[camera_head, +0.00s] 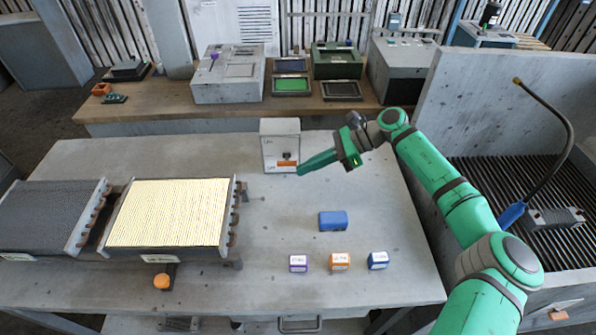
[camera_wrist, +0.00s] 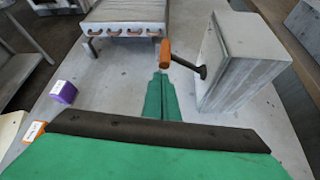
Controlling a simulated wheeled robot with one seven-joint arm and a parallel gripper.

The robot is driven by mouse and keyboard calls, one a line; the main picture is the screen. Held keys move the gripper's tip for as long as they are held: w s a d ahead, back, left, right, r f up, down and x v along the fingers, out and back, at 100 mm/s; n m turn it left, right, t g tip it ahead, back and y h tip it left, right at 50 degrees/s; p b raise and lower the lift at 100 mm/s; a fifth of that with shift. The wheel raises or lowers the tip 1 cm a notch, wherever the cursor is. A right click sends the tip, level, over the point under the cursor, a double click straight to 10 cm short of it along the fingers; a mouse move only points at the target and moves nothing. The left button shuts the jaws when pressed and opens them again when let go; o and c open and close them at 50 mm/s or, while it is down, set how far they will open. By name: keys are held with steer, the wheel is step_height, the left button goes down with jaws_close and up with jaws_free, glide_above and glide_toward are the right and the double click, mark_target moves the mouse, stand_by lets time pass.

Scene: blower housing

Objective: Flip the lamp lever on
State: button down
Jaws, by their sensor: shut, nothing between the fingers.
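The lever is an orange handle (camera_head: 286,163) on the front of a pale upright box (camera_head: 269,146) near the back of the table. In the wrist view the orange handle (camera_wrist: 165,53) sits on a dark stem that sticks out from the box (camera_wrist: 236,66). My gripper (camera_head: 301,172) reaches in from the right, with its green fingers together and empty. Its tips (camera_wrist: 160,75) are just short of the handle in the wrist view, with a small gap seeming to show. I cannot tell which position the lever is in.
A finned unit with a cream face (camera_head: 170,212) and a darker one (camera_head: 45,215) lie on the left of the table. A blue block (camera_head: 333,221) and purple (camera_head: 298,264), orange (camera_head: 340,262) and dark blue (camera_head: 377,260) small blocks stand in front. Table around the box is clear.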

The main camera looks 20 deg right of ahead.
steer(key=shift+w+r+m, duration=0.15)
steer(key=shift+r+m, duration=0.15)
steer(key=shift+r, duration=0.1)
stand_by(0.3)
steer(key=shift+d+r, duration=0.1)
steer(key=w+v, duration=0.1)
steer(key=v, duration=0.8)
steer(key=shift+d, duration=0.6)
steer(key=shift+f+g, duration=0.25)
steer(key=shift+g, duration=0.05)
